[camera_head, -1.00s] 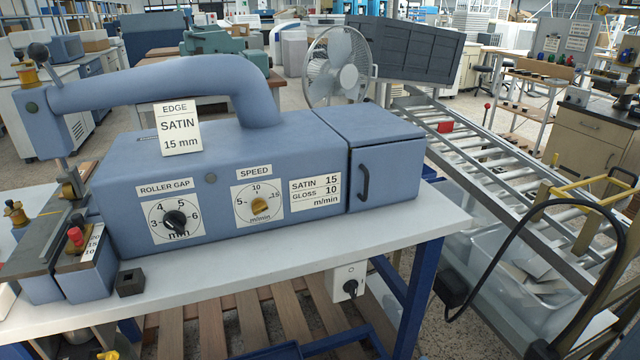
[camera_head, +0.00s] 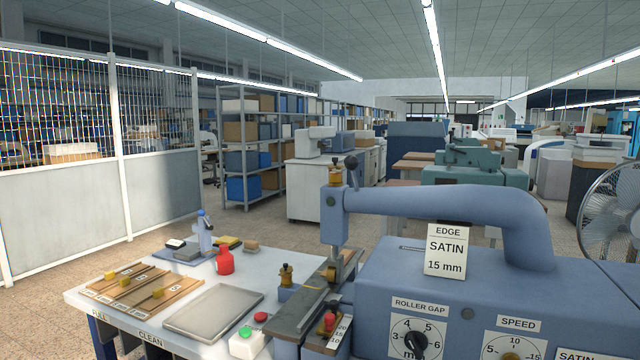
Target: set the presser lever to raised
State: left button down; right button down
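The blue edge machine (camera_head: 450,285) stands at the lower right, with its long arm (camera_head: 430,200) reaching left to a press head (camera_head: 333,215). A small lever with a dark ball knob (camera_head: 351,161) sits on top of the head. The knob points up, beside a brass adjuster (camera_head: 335,174). I take this as the presser lever; its exact setting cannot be told from here. Below the head, a rod runs down to a brass roller (camera_head: 336,268) close above the grey work bed (camera_head: 300,305). Neither of my grippers is in view.
The white table (camera_head: 190,275) holds a wooden rack (camera_head: 140,288), a grey metal plate (camera_head: 213,310), a red bottle (camera_head: 224,261) and a box with red and green buttons (camera_head: 248,342). A fan (camera_head: 610,215) stands at the right. Aisle floor lies behind the table.

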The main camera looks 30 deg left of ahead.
aim_at(351, 162)
jog(key=j+u, duration=0.15)
jog(key=u, duration=0.7)
